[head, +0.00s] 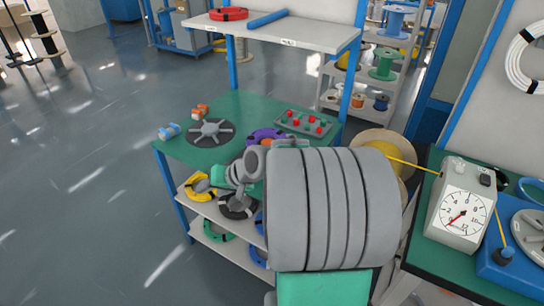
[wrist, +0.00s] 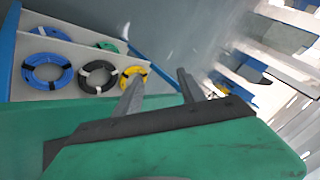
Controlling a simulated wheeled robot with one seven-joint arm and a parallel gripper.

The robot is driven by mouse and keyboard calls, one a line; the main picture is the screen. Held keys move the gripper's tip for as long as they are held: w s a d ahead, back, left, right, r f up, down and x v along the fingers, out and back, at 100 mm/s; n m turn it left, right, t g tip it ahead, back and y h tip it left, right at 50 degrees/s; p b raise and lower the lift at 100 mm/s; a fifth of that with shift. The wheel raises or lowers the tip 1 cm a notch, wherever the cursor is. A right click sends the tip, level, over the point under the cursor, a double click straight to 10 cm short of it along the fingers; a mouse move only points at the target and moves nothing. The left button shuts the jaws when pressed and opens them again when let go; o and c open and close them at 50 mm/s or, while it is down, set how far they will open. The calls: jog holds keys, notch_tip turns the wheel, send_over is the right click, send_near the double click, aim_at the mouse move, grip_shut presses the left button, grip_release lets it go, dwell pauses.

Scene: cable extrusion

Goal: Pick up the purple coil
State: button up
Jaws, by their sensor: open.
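The purple coil (head: 262,135) lies on the green top of the workbench (head: 235,105) in the head view. My grey arm partly covers its near side. The purple coil does not show in the wrist view. My gripper (wrist: 158,90) is open in the wrist view, with two grey fingers apart and nothing between them. Behind the fingers there is a lower shelf with coils. In the head view my arm hides the gripper's fingers, so I cannot tell their exact distance from the purple coil.
A dark spoked disc (head: 211,132), an orange-grey part (head: 201,111), a blue-white part (head: 169,131) and a tray with red and green knobs (head: 304,122) share the benchtop. Yellow (wrist: 134,76), black (wrist: 97,77) and blue (wrist: 47,72) coils lie on a shelf. A dial gauge (head: 463,214) stands right.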

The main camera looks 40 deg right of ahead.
jog(key=d+f+m+t+b, duration=0.1)
jog(key=d+m+t, duration=0.1)
jog(key=d, duration=0.3)
jog(key=d+f+m+t+b, duration=0.1)
jog(key=d+f+m+t, duration=0.1)
jog(key=d, duration=0.3)
jog(key=w+d+f+m+t+h+b, duration=0.1)
jog(key=d+f+m+b, duration=0.1)
jog(key=d, duration=0.3)
jog(key=shift+m+t, duration=0.4)
jog(key=shift+m, duration=0.1)
jog(key=s+d+m+t+h, duration=0.1)
jog(key=d+m, duration=0.1)
jog(key=d, duration=0.2)
jog(key=s+d+m+t+h+b, duration=0.1)
jog(key=s+d+m+h, duration=0.1)
jog(key=d, duration=0.1)
jog(key=s+d+r+m+t+h+b, duration=0.1)
jog(key=s+d+m, duration=0.1)
jog(key=d, duration=0.2)
jog(key=shift+s+d+t+h, duration=0.25)
jog(key=shift+d+t+h, duration=0.05)
jog(key=shift+m, duration=0.3)
jog(key=w, duration=0.7)
jog(key=shift+d+r, duration=0.3)
jog(key=shift+d, duration=0.05)
jog(key=shift+w, duration=0.3)
grip_shut()
